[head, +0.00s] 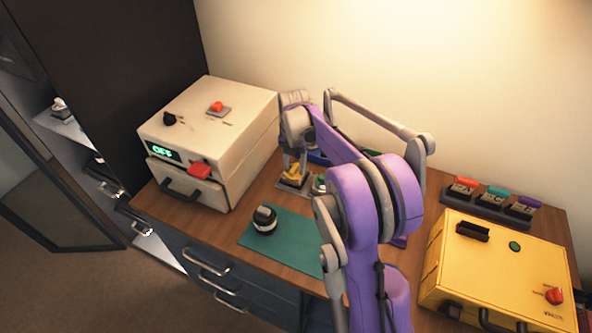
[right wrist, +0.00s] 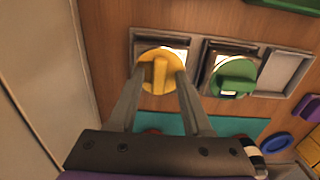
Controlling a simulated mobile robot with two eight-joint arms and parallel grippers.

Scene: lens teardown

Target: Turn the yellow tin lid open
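The yellow tin lid (right wrist: 160,72) is round with a raised ridge across it. It sits on a tin in the leftmost square bay of a grey tray (right wrist: 285,72). It also shows in the head view (head: 293,173), below my right gripper (head: 295,163). In the right wrist view my right gripper (right wrist: 161,75) has its two fingers apart, one on each side of the ridge, with yellow showing between ridge and fingers. Whether the fingertips touch the lid's edge is unclear. My left gripper is not in view.
A green-lidded tin (right wrist: 232,78) stands in the bay beside it; another bay is empty. A white box (head: 215,140) stands left, close to the gripper. A green mat (head: 285,240) bears a black-and-white lens (head: 264,220). A yellow box (head: 500,270) stands at right.

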